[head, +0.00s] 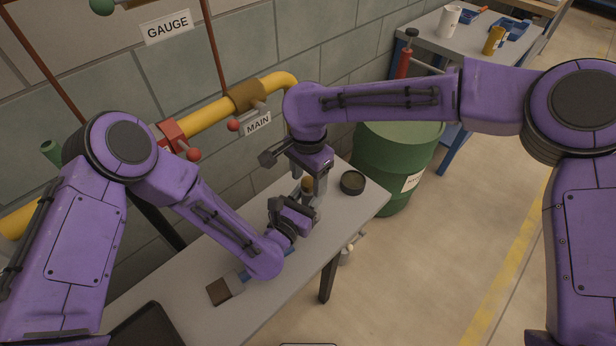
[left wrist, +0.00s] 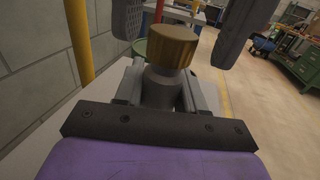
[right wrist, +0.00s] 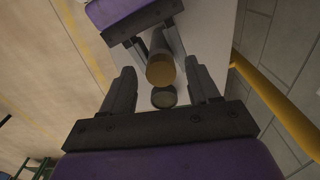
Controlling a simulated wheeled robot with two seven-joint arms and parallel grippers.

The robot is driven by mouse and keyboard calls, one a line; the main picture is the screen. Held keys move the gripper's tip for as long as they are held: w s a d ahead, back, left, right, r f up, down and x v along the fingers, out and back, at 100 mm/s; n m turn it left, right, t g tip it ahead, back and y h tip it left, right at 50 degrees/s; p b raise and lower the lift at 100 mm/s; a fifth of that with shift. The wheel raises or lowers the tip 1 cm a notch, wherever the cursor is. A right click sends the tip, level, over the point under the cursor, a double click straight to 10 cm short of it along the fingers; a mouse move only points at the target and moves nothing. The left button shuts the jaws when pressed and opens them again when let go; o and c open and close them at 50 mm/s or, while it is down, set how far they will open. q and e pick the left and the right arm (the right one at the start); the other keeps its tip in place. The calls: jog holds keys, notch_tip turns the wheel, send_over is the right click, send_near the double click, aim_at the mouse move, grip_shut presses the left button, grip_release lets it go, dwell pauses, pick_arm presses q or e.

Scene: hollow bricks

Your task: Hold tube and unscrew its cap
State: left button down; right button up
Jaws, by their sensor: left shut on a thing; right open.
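The tube (left wrist: 160,88) is grey and stands upright above the table, with a ribbed brass cap (left wrist: 172,46) on its top. My left gripper (head: 303,209) is shut on the tube below the cap, as the left wrist view shows. My right gripper (head: 308,190) points down from above and is open. In the right wrist view the cap (right wrist: 160,70) lies between its two spread fingers, with a gap on each side. In the head view the fingers hide most of the tube, and only a bit of the cap (head: 307,184) shows.
A round dark dish (head: 352,182) stands on the grey table (head: 368,204) right of the grippers. A brush (head: 222,290) and a black tray (head: 150,328) are at the near left. A yellow pipe (head: 208,115) runs along the wall behind. A green drum (head: 400,150) stands beyond the table.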

pick_arm(q)
jog(key=shift+s+f, duration=0.15)
jog(key=shift+f, duration=0.15)
pick_arm(e)
notch_tip(320, 180, up, 4)
jog(key=shift+r, duration=0.1)
pick_arm(q)
jog(key=c, duration=0.6)
grip_release()
jog(key=shift+w, duration=0.25)
pick_arm(e)
jog(key=shift+w, duration=0.2)
pick_arm(q)
jog(key=shift+r, duration=0.1)
